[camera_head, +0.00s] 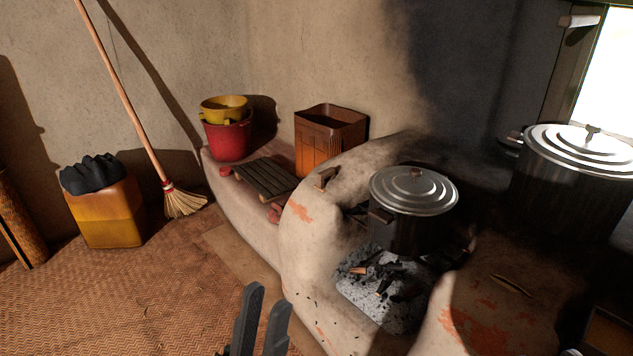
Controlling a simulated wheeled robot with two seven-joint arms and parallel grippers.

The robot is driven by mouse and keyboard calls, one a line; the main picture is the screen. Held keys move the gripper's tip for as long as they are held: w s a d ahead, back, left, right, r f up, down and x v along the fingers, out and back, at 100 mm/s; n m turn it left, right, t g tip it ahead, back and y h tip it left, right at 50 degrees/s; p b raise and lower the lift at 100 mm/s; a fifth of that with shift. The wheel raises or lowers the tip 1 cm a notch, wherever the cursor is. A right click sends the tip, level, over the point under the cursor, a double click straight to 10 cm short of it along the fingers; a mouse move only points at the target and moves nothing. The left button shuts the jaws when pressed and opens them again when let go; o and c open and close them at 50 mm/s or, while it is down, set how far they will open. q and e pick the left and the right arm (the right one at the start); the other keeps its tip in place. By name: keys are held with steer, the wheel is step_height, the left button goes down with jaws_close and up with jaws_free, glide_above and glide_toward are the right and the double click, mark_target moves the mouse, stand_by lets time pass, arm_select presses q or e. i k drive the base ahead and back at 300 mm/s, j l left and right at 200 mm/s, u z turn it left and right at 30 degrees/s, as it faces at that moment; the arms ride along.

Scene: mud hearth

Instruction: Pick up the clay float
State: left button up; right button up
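A small brown block-like piece (327,177) lies on the rounded shoulder of the mud hearth, left of the lidded pot. It may be the clay float, but it is too small to tell for sure. My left gripper (266,298) is at the bottom of the view, in front of the hearth and over the floor side. Its two dark fingers stand apart with nothing seen between them. It is well below and apart from the brown piece. My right gripper cannot be made out.
The mud hearth (318,240) carries a lidded pot (413,192) above ash and charred wood (385,290). A larger pot (570,190) stands right. A slatted board (265,178), red bucket (228,140) and brown bin (330,140) are behind. The woven mat (130,300) is clear.

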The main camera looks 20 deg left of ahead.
mark_target(330, 173)
steer(key=j+z, duration=0.2)
steer(key=z, duration=0.6)
steer(key=j+z, duration=0.35)
steer(key=j, duration=0.3)
steer(key=k+j+z, duration=0.1)
steer(key=j+z, duration=0.2)
steer(key=j, duration=0.4)
steer(key=k+j, duration=0.1)
steer(key=j, duration=0.4)
steer(key=k+j, duration=0.1)
steer(key=j, duration=0.35)
steer(key=z, duration=0.05)
